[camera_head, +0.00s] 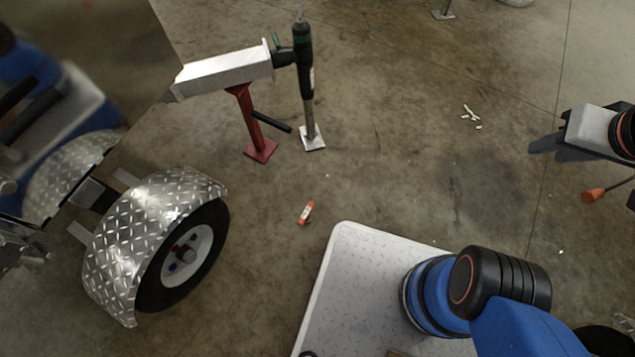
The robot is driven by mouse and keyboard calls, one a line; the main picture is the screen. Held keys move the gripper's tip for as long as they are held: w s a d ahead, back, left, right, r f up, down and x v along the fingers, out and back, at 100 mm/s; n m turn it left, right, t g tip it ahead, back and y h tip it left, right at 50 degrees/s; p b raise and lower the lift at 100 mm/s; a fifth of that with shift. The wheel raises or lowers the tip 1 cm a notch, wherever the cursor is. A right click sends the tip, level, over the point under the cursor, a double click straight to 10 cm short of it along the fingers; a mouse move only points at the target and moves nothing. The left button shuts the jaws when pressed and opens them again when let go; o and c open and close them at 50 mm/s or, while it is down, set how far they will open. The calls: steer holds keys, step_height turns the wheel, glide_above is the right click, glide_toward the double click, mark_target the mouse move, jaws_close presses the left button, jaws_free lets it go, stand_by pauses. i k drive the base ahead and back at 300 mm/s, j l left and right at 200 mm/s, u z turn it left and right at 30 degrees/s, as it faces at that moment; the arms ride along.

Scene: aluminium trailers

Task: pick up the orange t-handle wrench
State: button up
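An orange-handled tool (594,195), which looks like the t-handle wrench, lies at the right edge. Its thin shaft runs up and right out of the picture, so its far end is hidden. My gripper (545,148) is at the right edge, just above and left of the orange handle in the picture. Its dark fingers point left. I see them nearly from the side, and the gap between them does not show clearly. No contact with the tool is visible.
A small orange and white item (306,212) lies on the concrete floor near the trailer wheel (187,258). A red stand (250,125) and a jack post (306,90) support the trailer beam (225,71). White scraps (470,113) lie on otherwise open floor.

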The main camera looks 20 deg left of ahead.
mark_target(307, 217)
steer(key=i, duration=3.35)
steer(key=i+u, duration=0.2)
steer(key=u, duration=0.2)
steer(key=i+l+u, duration=0.1)
steer(key=u, duration=0.3)
steer(key=i+l+u, duration=0.15)
steer(key=u, duration=0.3)
steer(key=i+u, duration=0.1)
steer(key=u, duration=4.25)
